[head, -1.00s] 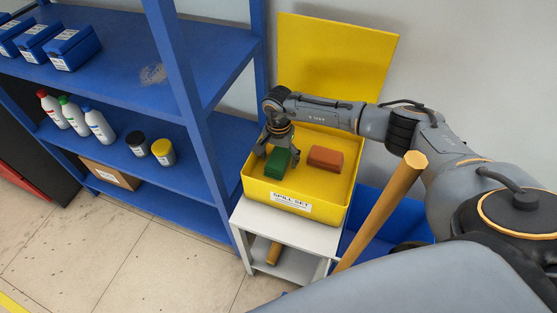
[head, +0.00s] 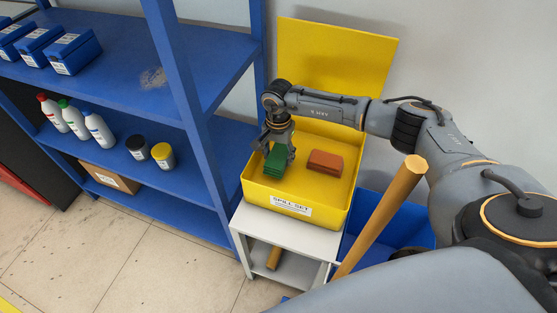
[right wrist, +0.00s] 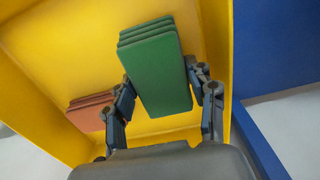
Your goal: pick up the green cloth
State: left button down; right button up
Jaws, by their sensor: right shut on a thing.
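The green cloth (head: 275,162), a folded stack, is in the left part of the yellow spill box (head: 290,205). My right gripper (head: 278,150) reaches down into the box from above and is shut on the green cloth. In the right wrist view the green cloth (right wrist: 158,75) sits between the two fingers (right wrist: 160,98), one on each side. I cannot tell whether the cloth still touches the box floor. My left gripper is not in view.
A folded orange-brown cloth (head: 325,162) lies to the right in the same box. The box stands on a small white stand (head: 283,238) with its lid (head: 335,55) raised behind. A blue shelf (head: 190,105) is close on the left. A wooden pole (head: 380,215) slants in front.

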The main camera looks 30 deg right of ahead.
jog(key=s+r, duration=0.2)
jog(key=s+a+r, duration=0.1)
jog(key=s+r, duration=0.1)
jog(key=r, duration=0.1)
jog(key=shift+s, duration=0.1)
jog(key=s+a+r, duration=0.1)
jog(key=s, duration=0.2)
jog(key=s+r+b, duration=0.1)
jog(key=s+r, duration=0.1)
jog(key=s, duration=0.1)
jog(key=s+a+r, duration=0.1)
jog(key=s+r, duration=0.1)
jog(key=s, duration=0.1)
jog(key=shift+s+a+b, duration=0.2)
jog(key=shift+a+b, duration=0.1)
jog(key=shift+a, duration=0.05)
jog(key=o, duration=0.6)
jog(key=shift+c, duration=0.2)
jog(key=c, duration=0.4)
